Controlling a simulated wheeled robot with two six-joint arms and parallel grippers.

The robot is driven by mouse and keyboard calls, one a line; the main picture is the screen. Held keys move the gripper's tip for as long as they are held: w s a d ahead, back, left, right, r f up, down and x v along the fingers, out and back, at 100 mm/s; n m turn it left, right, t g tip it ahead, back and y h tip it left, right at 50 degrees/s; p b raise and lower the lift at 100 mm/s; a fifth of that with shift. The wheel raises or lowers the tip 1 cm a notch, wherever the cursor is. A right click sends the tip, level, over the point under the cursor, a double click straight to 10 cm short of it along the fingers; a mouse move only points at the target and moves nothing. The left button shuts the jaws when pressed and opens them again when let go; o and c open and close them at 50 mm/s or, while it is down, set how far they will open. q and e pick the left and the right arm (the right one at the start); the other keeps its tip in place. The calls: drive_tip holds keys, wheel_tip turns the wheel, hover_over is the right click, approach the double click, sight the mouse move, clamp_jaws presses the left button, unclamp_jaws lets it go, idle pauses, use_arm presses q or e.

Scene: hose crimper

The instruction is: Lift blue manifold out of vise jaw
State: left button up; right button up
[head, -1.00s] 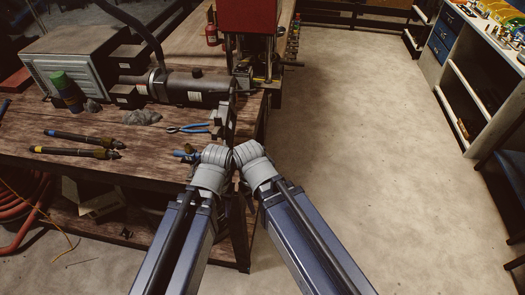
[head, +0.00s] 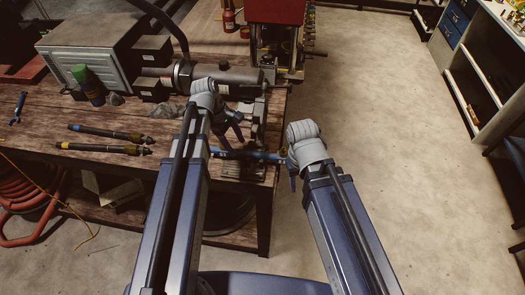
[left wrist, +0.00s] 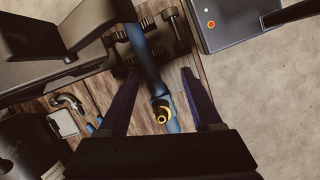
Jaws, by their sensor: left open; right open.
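The blue manifold (head: 252,154) lies roughly level near the right edge of the workbench in the head view, partly hidden by my arms. In the left wrist view the blue manifold (left wrist: 146,62) runs between dark vise jaws (left wrist: 168,28), with a brass fitting (left wrist: 162,112) on it. My left gripper (head: 234,132) is open above the bench. Its two fingers (left wrist: 162,98) stand apart on either side of the manifold in the left wrist view; contact cannot be told. My right gripper (head: 293,178) is open and close to the manifold's right end, beyond the bench edge.
The wooden workbench (head: 50,125) carries two dark hose tools (head: 110,140), a green-topped can (head: 88,84) and a grey box machine (head: 95,52). A red press (head: 272,12) stands behind. Open concrete floor (head: 375,110) lies to the right.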

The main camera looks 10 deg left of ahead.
sight(239, 151)
use_arm(q)
drive_tip(key=w+a+n, duration=0.1)
drive_tip(key=w+a+r+n+h, duration=0.1)
drive_tip(key=a+n, duration=0.1)
drive_tip(key=shift+r, duration=0.2)
drive_tip(key=b+x, duration=0.3)
drive_tip(key=x, duration=0.1)
drive_tip(key=b+x, duration=0.4)
drive_tip(key=shift+w, duration=0.2)
clamp_jaws()
idle(0.5)
drive_tip(key=shift+r, duration=0.1)
